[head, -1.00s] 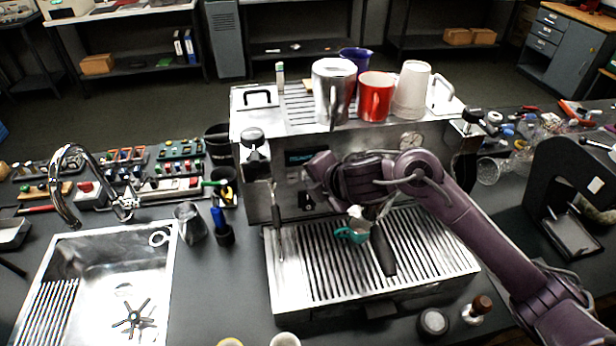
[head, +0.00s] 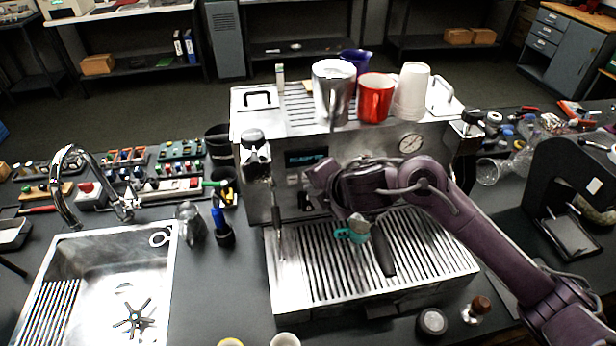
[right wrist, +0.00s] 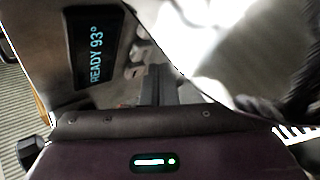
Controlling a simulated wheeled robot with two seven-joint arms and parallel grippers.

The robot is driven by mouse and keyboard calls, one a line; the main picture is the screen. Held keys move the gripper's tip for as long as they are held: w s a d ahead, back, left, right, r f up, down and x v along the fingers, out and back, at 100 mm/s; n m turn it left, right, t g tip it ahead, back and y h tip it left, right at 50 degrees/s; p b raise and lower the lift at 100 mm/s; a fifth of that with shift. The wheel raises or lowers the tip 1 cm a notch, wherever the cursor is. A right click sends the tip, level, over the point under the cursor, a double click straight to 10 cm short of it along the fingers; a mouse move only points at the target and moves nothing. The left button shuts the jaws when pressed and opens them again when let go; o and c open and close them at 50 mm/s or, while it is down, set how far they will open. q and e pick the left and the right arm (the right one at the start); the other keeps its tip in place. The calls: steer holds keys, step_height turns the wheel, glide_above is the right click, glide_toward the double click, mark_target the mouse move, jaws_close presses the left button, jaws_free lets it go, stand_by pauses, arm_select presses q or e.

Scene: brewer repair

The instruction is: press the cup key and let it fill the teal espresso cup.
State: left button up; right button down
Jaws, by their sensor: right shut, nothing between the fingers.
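The espresso machine (head: 260,195) stands in the middle of the head view. The teal espresso cup (head: 343,235) is at its drip tray (head: 300,275), below the brewing group and beside the black portafilter handle (head: 384,258); its contents cannot be seen. My right gripper (right wrist: 157,85) is shut and empty, its dark fingertips close to the small pale keys (right wrist: 137,55) on the front panel. I cannot tell whether they touch. The lit display (right wrist: 93,50) reads "READY 93°" in the right wrist view. My left gripper is not in view.
A steel pitcher (head: 333,95), a red mug (head: 375,98) and pale stacked cups (head: 412,92) stand on the machine. A sink (head: 105,285) is at left. A tamper (head: 477,308) lies at front right. A steam wand (head: 277,225) hangs left of the gripper.

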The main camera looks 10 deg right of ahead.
steer(key=s, duration=0.5)
steer(key=shift+p, duration=0.35)
stand_by(0.8)
